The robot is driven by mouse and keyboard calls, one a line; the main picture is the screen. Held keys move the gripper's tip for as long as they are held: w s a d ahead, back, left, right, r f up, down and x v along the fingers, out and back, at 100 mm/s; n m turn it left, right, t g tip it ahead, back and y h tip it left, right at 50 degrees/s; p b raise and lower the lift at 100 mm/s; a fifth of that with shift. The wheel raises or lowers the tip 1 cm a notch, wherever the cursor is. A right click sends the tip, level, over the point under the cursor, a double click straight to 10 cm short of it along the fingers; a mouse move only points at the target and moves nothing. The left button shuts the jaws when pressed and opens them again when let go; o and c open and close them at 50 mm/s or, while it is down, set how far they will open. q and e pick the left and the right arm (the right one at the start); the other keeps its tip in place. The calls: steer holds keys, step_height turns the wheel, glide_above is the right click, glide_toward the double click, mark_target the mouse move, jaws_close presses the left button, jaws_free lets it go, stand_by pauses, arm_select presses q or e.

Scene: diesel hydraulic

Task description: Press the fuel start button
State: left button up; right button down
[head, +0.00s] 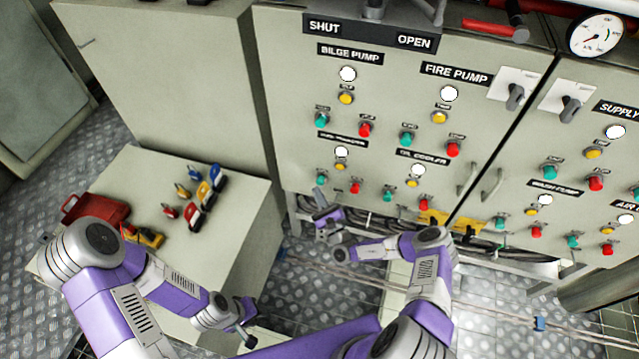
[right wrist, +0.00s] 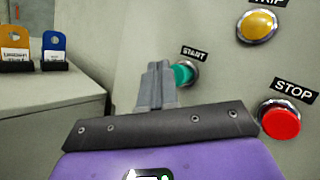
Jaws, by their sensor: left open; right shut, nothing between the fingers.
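A green start button (right wrist: 183,73) with a START label sits on the grey panel in the right wrist view. It is in the lower left group in the head view (head: 320,180), under a label too small to read surely. My right gripper (right wrist: 158,72) is shut and empty, its tips overlapping the button's left side in the wrist view. I cannot tell whether they touch it. In the head view my right gripper (head: 319,194) is just below that button. My left gripper (head: 246,336) is low at the lower left, open and away from the panel.
A red stop button (right wrist: 281,123) and a yellow trip button (right wrist: 258,25) are close to the right. A grey cabinet (head: 235,215) at the left bears a red box (head: 90,207) and several coloured padlocks. Cables and pipes run below the panel.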

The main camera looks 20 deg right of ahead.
steer(key=shift+w+d, duration=0.1)
steer(key=shift+w, duration=0.05)
stand_by(0.6)
steer(key=shift+w+d, duration=0.15)
steer(key=shift+w, duration=0.05)
steer(key=shift+w+d, duration=0.3)
steer(key=shift+w, duration=0.15)
stand_by(0.8)
steer(key=shift+s, duration=0.1)
steer(key=shift+s+a+p, duration=0.5)
steer(key=shift+s+p, duration=0.1)
steer(key=shift+s, duration=0.1)
steer(key=shift+s, duration=0.1)
